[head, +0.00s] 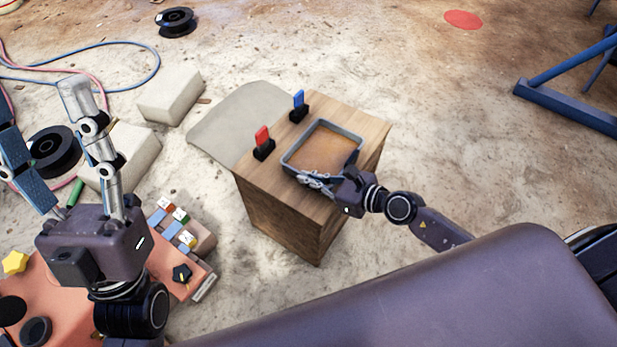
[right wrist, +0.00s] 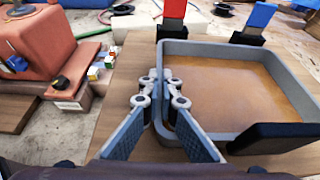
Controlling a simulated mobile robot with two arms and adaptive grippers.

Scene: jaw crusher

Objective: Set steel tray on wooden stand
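The grey steel tray (head: 291,158), brown inside, is on top of the wooden stand (head: 262,205) and looks level. Whether its base touches the wood everywhere cannot be seen. My right gripper (head: 312,180) is at the tray's near left side. In the right wrist view, its fingers (right wrist: 160,82) are close together with the tray's left wall (right wrist: 161,60) between them. A black block (right wrist: 280,138) is at the tray's near wall. My left gripper (head: 65,120) is at the left, fingers up, spread and empty, away from the stand.
A red switch (head: 262,138) and a blue switch (head: 298,103) on black bases stand along the stand's far left edge. An orange control box (head: 165,265) with coloured blocks is at the lower left. Pale blocks (head: 170,95) and black spools (head: 175,21) lie on the floor.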

